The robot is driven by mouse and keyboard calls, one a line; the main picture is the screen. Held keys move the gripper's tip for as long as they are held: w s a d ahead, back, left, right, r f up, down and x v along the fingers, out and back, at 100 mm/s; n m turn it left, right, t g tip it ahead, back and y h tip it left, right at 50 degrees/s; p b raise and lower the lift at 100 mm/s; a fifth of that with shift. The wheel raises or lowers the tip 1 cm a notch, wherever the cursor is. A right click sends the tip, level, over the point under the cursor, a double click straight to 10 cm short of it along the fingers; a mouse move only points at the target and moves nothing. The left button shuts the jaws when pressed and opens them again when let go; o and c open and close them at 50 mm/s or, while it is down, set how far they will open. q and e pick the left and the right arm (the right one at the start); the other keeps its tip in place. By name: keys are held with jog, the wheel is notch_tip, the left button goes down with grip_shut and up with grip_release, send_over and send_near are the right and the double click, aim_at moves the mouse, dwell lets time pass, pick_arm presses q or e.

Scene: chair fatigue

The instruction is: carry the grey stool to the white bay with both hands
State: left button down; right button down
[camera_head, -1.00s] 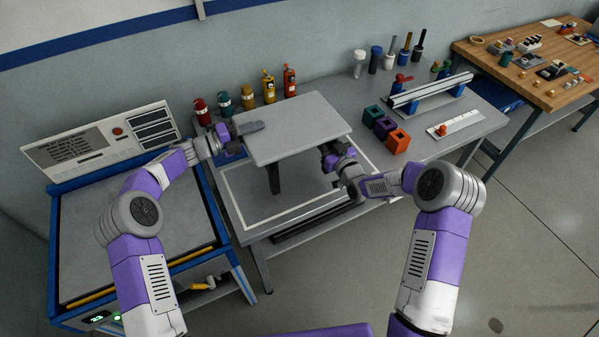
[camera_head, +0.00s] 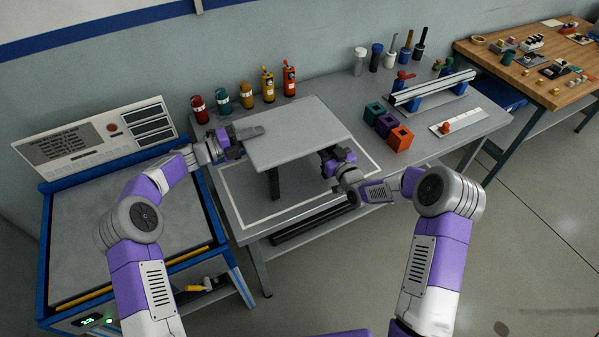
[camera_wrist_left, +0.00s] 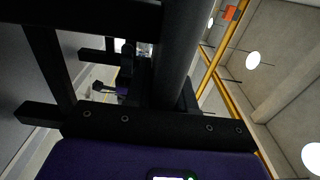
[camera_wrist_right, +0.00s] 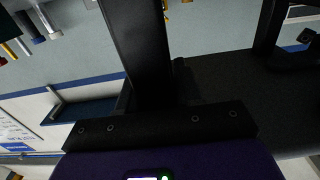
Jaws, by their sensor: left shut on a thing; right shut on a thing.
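The grey stool (camera_head: 298,135) has a flat grey seat and dark legs; one leg shows below the seat's front edge. It is held level over the white bay (camera_head: 275,215), a white outline on the grey table. I cannot tell whether its feet touch the tabletop. My left gripper (camera_head: 245,137) is shut on the stool at its left side, and my right gripper (camera_head: 333,162) at its right front. Dark stool parts fill much of the left wrist view (camera_wrist_left: 185,50) and the right wrist view (camera_wrist_right: 135,45). The seat hides the bay's back part.
Several bottles (camera_head: 268,85) stand along the table's back edge. Teal, purple and orange blocks (camera_head: 400,138) sit right of the bay, near a metal rail (camera_head: 432,90). A blue-framed bench (camera_head: 45,255) with a console stands left. A wooden table (camera_head: 540,85) is far right.

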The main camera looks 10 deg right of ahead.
pick_arm(q)
jog(key=shift+d+f, duration=0.1)
jog(key=shift+f, duration=0.05)
pick_arm(e)
jog(key=shift+a+f, duration=0.15)
jog(key=shift+f, duration=0.1)
pick_arm(q)
jog(key=c, duration=1.4)
grip_release()
jog(key=shift+f, duration=0.2)
pick_arm(e)
jog(key=c, duration=1.2)
grip_release()
jog(key=shift+f, duration=0.2)
pick_arm(q)
jog(key=o, duration=0.4)
jog(key=shift+r, duration=0.1)
pick_arm(e)
jog(key=o, duration=0.4)
jog(key=shift+r, duration=0.15)
pick_arm(q)
jog(key=shift+o, duration=0.2)
pick_arm(e)
jog(key=shift+o, duration=0.2)
pick_arm(q)
jog(key=v, duration=1.2)
pick_arm(e)
jog(key=v, duration=1.2)
